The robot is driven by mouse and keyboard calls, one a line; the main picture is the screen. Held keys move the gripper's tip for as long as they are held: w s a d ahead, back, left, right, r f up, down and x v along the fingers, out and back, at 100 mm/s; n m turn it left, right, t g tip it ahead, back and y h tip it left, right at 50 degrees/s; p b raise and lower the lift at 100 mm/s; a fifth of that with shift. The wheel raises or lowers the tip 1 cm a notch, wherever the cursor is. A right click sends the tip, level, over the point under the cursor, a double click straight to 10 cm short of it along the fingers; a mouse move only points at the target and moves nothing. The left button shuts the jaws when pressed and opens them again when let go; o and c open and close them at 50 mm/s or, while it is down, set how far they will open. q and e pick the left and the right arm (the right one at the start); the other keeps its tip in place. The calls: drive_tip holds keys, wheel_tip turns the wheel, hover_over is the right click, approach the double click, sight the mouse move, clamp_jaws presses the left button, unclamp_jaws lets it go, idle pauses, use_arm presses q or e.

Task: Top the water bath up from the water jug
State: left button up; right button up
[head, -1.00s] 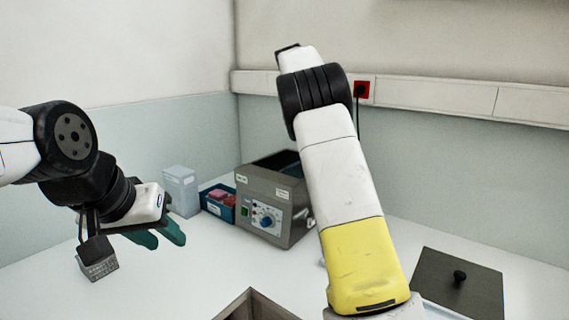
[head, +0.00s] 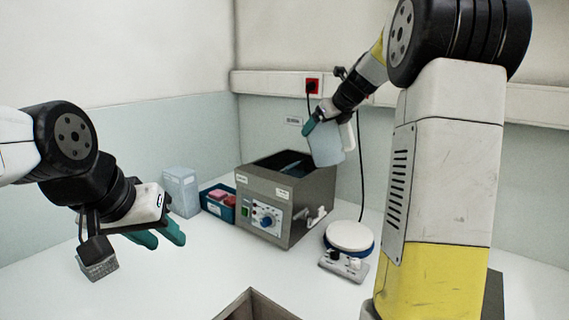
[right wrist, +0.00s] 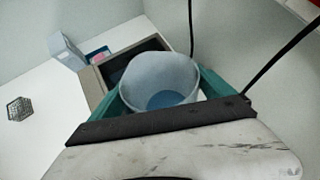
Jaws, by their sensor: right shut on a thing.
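The water bath (head: 262,190) is a grey metal box with an open top, a blue knob and a green switch on its front. The pale, translucent water jug (head: 326,148) is held up at the bath's right back corner, slightly tilted. My right gripper (head: 322,124) is shut on the jug, its teal fingers on either side of it in the right wrist view (right wrist: 160,92). Bluish water shows inside the jug. The bath also shows left of the jug there (right wrist: 100,90). My left gripper (head: 160,236) is open and empty over the table at left.
A blue bin (head: 217,204) with red items and a pale box (head: 181,190) stand left of the bath. A round white-topped hotplate (head: 349,238) stands to its right. A small grey lattice rack (head: 103,268) lies below my left gripper. A black cable hangs along the back wall.

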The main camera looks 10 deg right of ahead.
drive_tip(key=shift+s+d+r+m+t+y, duration=0.2)
drive_tip(key=shift+r+t+y, duration=0.1)
drive_tip(key=shift+t+y, duration=0.25)
drive_tip(key=shift+s+d+r+m+t+y, duration=0.1)
drive_tip(key=shift+r+m+t+y, duration=0.2)
drive_tip(key=shift+t, duration=0.35)
drive_tip(key=shift+r+t+y, duration=0.15)
drive_tip(key=shift+t+y, duration=0.1)
drive_tip(key=shift+t, duration=0.05)
